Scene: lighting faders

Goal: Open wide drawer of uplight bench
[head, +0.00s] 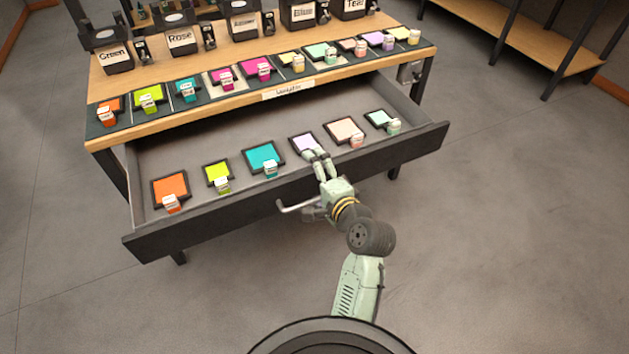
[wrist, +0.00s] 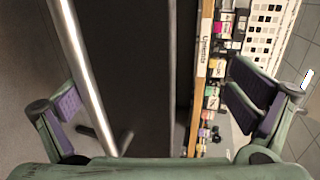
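The wide drawer (head: 235,135) under the wooden bench top (head: 215,103) stands pulled well out. Its dark front panel (head: 190,226) faces me; the panel also fills the middle of the wrist view (wrist: 135,65). A metal bar handle (head: 298,205) sticks out from the panel, partly hidden by my gripper. My gripper (head: 315,156) is at the middle of the drawer front, its fingers reaching over the top edge in the head view. In the wrist view my gripper (wrist: 155,90) is open, fingers wide apart. The handle bar (wrist: 78,65) lies between them, nearer the left finger; contact is unclear.
Several coloured squares, such as an orange one (head: 171,187) and a teal one (head: 263,157), lie in the drawer with small labelled blocks. More swatches and labelled dark bins (head: 182,38) stand on the bench. A shelf (head: 540,32) is at back right. Floor in front is clear.

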